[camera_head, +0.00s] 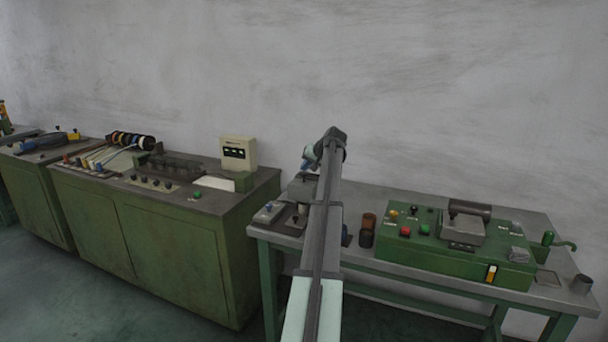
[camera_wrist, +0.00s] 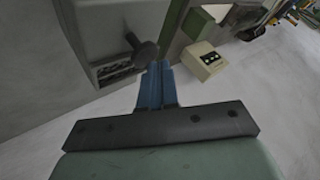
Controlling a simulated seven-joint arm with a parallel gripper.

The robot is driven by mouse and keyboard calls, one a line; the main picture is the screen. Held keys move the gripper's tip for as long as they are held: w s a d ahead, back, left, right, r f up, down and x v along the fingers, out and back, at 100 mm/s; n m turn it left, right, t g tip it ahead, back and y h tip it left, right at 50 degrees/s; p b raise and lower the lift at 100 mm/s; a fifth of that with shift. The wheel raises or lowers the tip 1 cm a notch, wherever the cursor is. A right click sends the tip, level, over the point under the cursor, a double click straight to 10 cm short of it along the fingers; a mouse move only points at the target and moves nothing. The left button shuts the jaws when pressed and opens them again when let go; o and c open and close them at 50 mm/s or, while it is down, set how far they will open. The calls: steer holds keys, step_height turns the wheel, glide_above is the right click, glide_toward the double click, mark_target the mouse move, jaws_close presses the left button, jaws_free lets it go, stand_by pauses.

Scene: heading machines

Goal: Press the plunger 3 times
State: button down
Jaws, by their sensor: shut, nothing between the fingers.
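In the wrist view, a dark mushroom-shaped knob (camera_wrist: 143,48), which looks like the plunger, stands up from a grey housing. My gripper (camera_wrist: 158,66) shows there as two blue fingers shut together, with nothing between them. The fingertips appear just beside the knob's head in the picture; I cannot tell whether they touch it. In the head view my gripper (camera_head: 306,164) is a small blue tip left of my wrist, above the left end of the grey bench. My arm hides part of that bench, and I cannot single out the plunger there with certainty.
The grey bench (camera_head: 390,259) also carries a green control box (camera_head: 455,262) and brown cups (camera_head: 367,228). A small switch box (camera_head: 268,213) sits at its left edge. A green cabinet (camera_head: 180,255) with a cream meter (camera_head: 238,152) stands left. A wall is behind.

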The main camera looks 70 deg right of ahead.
mark_target(306, 173)
steer(key=shift+f, duration=0.75)
stand_by(0.8)
steer(key=shift+r, duration=1.25)
steer(key=shift+r, duration=0.1)
steer(key=shift+r, duration=2.4)
